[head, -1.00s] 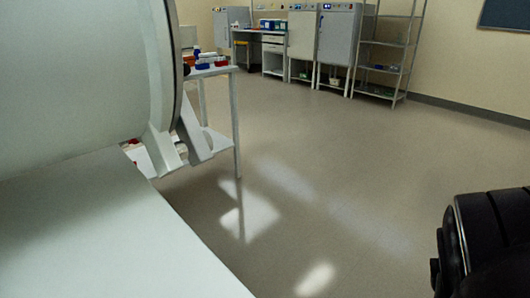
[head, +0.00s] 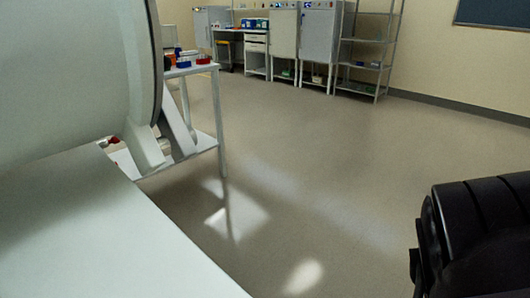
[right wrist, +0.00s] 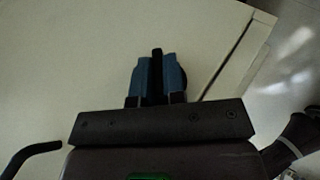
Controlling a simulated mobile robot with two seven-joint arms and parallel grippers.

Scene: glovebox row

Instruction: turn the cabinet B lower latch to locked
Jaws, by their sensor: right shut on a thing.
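In the right wrist view my right gripper (right wrist: 157,82) has two blue fingers, closed on a slim black bar. The bar looks like the latch handle (right wrist: 157,56). It stands upright in the picture, between the fingers and a little past their tips, in front of a pale flat panel (right wrist: 70,45). No label shows, so I cannot tell from the pictures which cabinet or latch this is, or whether it is locked. The latch is not visible in the head view. My left gripper is in neither view.
In the head view a large white cylinder (head: 70,60) and a flat white surface (head: 110,235) fill the left side. A white table (head: 219,120) with small coloured items stands behind them. Cabinets (head: 320,38) and a metal shelf rack (head: 367,50) line the far wall. Open floor lies between.

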